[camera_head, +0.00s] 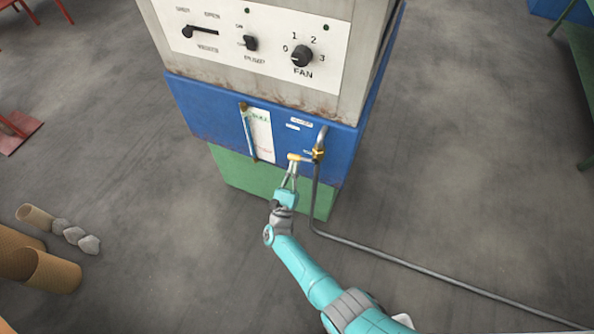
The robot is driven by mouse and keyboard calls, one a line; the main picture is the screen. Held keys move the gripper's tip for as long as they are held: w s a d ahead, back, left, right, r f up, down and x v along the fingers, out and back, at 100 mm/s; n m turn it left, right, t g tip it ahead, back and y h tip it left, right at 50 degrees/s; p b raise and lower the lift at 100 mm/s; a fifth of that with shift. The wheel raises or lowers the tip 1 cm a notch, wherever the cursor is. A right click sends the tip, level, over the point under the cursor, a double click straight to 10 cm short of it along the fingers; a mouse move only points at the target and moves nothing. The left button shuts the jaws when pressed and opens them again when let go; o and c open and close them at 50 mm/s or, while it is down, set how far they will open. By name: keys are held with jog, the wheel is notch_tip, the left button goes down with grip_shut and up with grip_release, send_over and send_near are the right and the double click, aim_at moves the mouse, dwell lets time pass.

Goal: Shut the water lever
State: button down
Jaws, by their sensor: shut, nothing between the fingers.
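The water lever (299,158) is a small yellowish handle on a brass valve (318,153) at the lower right of the blue panel. The lever points left from the valve, roughly level in the picture. A grey pipe rises from the valve, and a dark hose runs down from it. My gripper (290,167) is shut and empty. Its fingertips are just below the lever's left end. I cannot tell whether they touch it.
The machine's grey upper panel (260,79) has a lever switch, a small switch and a fan knob (302,56). A sight tube (249,132) is left of the valve. The hose (400,262) crosses the floor to the lower right. Cardboard tubes (52,272) lie at left.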

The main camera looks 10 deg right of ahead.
jog(key=shift+w+a+r+m+h, duration=0.1)
jog(key=shift+a+r+m+h, duration=0.05)
jog(key=shift+r+m+h, duration=0.15)
jog(key=shift+w+a+r+m+h, duration=0.1)
jog(key=shift+r+m+h, duration=0.1)
jog(key=shift+r+m, duration=0.15)
jog(key=shift+f, duration=0.1)
dwell(0.3)
